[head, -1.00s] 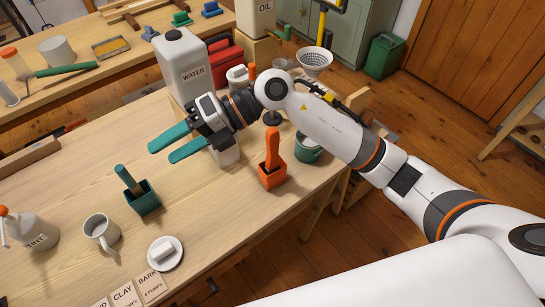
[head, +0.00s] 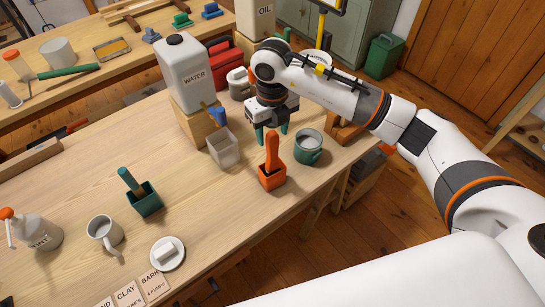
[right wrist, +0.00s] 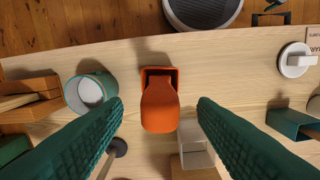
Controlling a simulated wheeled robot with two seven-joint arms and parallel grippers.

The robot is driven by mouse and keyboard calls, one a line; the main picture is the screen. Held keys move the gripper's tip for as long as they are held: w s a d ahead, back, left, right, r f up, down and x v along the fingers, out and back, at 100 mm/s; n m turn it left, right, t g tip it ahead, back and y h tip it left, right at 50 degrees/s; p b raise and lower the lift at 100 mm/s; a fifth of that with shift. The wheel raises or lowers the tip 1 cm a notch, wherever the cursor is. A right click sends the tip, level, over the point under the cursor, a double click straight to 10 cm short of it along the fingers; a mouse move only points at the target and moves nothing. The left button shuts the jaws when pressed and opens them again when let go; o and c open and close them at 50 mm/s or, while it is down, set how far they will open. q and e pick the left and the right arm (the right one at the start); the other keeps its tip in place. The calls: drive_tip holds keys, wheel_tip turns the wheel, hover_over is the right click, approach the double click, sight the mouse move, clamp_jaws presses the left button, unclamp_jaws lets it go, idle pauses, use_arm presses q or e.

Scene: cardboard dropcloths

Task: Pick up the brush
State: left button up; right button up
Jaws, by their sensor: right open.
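An orange handle (head: 272,147), which looks like a brush with its lower end hidden, stands upright in a square orange pot (head: 271,179) near the bench's front edge. A teal handle (head: 128,181) leans in a teal pot (head: 146,200) further left. My right gripper (head: 271,132) points down, open and empty, just behind the orange handle in the head view. In the right wrist view the orange handle (right wrist: 160,107) lies between the two teal fingers (right wrist: 160,104), with clear gaps on both sides. My left gripper is not in view.
A teal-rimmed mug (head: 308,149) stands close right of the orange pot, and a clear square container (head: 223,149) close left. A white WATER jug (head: 184,70) stands on a wooden block behind. The bench's middle left (head: 75,180) is clear.

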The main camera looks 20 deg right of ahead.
sight(272, 144)
wheel_tip(272, 144, down, 5)
drive_tip(key=shift+p, duration=1.05)
drive_tip(key=shift+f, duration=0.2)
drive_tip(key=c, duration=1.1)
